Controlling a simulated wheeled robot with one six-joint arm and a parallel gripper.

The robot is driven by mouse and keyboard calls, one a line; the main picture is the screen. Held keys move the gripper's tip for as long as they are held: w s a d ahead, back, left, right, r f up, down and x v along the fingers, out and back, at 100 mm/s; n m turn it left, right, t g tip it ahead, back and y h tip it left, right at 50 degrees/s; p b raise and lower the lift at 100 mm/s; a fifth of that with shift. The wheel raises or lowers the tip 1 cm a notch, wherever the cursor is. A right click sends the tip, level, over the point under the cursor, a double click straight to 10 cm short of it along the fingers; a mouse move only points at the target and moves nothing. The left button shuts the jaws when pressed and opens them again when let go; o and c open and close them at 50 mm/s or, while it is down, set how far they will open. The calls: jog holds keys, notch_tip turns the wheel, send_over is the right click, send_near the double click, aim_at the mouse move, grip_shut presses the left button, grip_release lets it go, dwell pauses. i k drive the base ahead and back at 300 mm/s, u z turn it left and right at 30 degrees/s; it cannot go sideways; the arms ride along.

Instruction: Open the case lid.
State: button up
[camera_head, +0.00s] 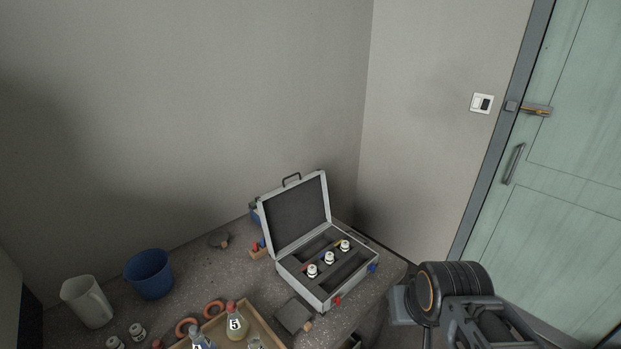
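The case (323,290) stands on the concrete bench, near its right end by the wall corner. Its lid (296,212) is raised, standing up and leaning slightly back, with a dark lining and a handle on its top edge. Inside the base are dark slots and 3 white-capped items (329,258) in a row. A red latch and a blue latch show on the base's outer sides. Part of my arm shows at the lower right, apart from the case. My gripper's fingers cannot be made out there.
A blue cup (149,274) and a pale mug (87,302) stand at the left. A wooden tray (268,327) with numbered flasks is at the front. A dark flat block (294,315) lies before the case. A green door (556,170) is at the right.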

aim_at(290, 215)
jog(key=z, duration=1.65)
jog(key=i, duration=1.1)
jog(key=u, duration=3.15)
jog(key=i, duration=0.5)
